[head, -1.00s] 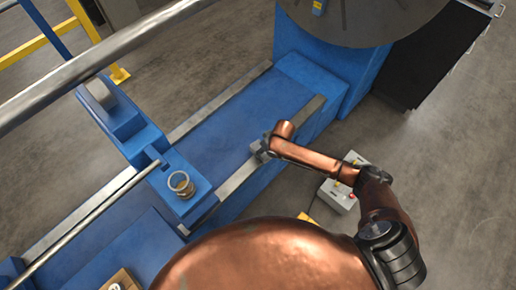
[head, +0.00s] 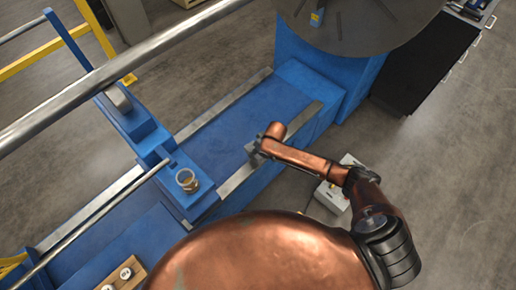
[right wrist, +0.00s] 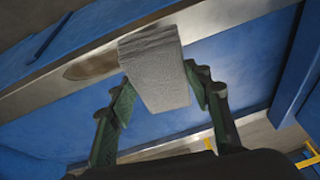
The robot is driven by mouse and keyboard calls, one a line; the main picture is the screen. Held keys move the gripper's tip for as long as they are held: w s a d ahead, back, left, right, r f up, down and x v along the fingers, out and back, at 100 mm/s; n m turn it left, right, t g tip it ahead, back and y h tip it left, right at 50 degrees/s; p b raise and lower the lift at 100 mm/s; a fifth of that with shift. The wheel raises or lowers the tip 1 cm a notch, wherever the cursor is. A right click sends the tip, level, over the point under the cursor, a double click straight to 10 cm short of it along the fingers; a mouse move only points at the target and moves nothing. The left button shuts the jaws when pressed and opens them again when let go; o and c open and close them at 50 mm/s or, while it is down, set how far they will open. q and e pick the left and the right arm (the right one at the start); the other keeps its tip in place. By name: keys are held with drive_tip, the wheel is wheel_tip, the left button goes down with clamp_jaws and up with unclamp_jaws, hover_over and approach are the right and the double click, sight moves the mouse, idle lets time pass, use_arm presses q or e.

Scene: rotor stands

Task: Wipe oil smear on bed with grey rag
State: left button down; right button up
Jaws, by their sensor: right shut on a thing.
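My right gripper (head: 258,150) is over the near metal rail of the blue bed (head: 222,138). In the right wrist view, the gripper (right wrist: 162,92) is shut on the grey rag (right wrist: 155,68), a thick folded block between its two fingers. The brown oil smear (right wrist: 92,65) shows on the metal rail (right wrist: 205,22) just left of the rag. The rag hides part of the rail and perhaps part of the smear; whether it touches the rail I cannot tell. My left gripper is not in view.
A large grey disc (head: 362,22) is at the back. A long metal bar (head: 110,75) crosses the upper left. A grey box (head: 330,197) stands on the floor beside the bed.

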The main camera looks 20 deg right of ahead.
drive_tip(key=shift+r+p, duration=0.9)
drive_tip(key=shift+r, duration=0.2)
